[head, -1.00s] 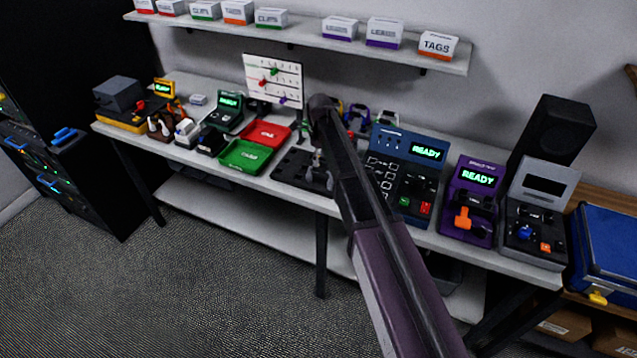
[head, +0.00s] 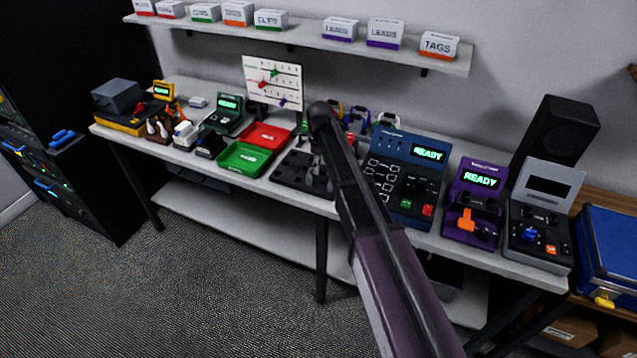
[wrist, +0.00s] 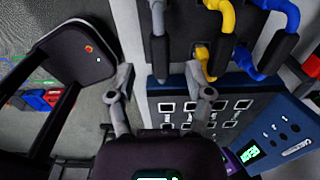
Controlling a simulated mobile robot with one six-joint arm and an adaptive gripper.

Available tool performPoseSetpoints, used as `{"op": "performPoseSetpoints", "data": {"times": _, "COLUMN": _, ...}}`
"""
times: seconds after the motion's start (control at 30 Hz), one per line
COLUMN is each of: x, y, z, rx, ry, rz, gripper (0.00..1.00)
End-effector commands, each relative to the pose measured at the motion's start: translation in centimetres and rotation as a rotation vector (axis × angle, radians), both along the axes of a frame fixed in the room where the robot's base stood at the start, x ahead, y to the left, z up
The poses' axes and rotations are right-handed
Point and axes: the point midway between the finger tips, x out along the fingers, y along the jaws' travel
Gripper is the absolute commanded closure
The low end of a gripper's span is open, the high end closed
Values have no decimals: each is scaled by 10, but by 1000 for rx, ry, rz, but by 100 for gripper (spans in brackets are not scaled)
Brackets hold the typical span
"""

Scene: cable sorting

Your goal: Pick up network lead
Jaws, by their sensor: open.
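In the wrist view a yellow lead (wrist: 228,18), a blue lead (wrist: 291,18) and a grey lead (wrist: 157,12) show, with dark sleeves. No readable label tells which is the network lead. My gripper (wrist: 160,78) is open, its two grey fingers spread apart below the grey and yellow leads. I cannot tell whether the right finger touches the yellow lead. In the head view my arm covers the gripper; a blue lead (head: 357,118) and a white-grey lead (head: 388,118) show beside it.
A blue tester reading READY (head: 405,175) stands right of my arm, with a purple tester (head: 474,203) beyond it. Left are a black fixture (head: 293,172), a green tray (head: 243,158) and a red tray (head: 268,135). A shelf (head: 300,38) with boxes runs above.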

Motion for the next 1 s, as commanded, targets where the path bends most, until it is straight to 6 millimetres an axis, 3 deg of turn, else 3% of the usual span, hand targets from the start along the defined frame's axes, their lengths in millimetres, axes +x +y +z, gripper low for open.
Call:
{"op": "performPoseSetpoints", "data": {"times": 0.4, "x": 2, "y": 0, "z": -34, "rx": 0, "ry": 0, "rz": 0, "gripper": 34}}
{"op": "performPoseSetpoints", "data": {"times": 1.0, "x": 2, "y": 0, "z": -37, "rx": 0, "ry": 0, "rz": 0, "gripper": 34}}
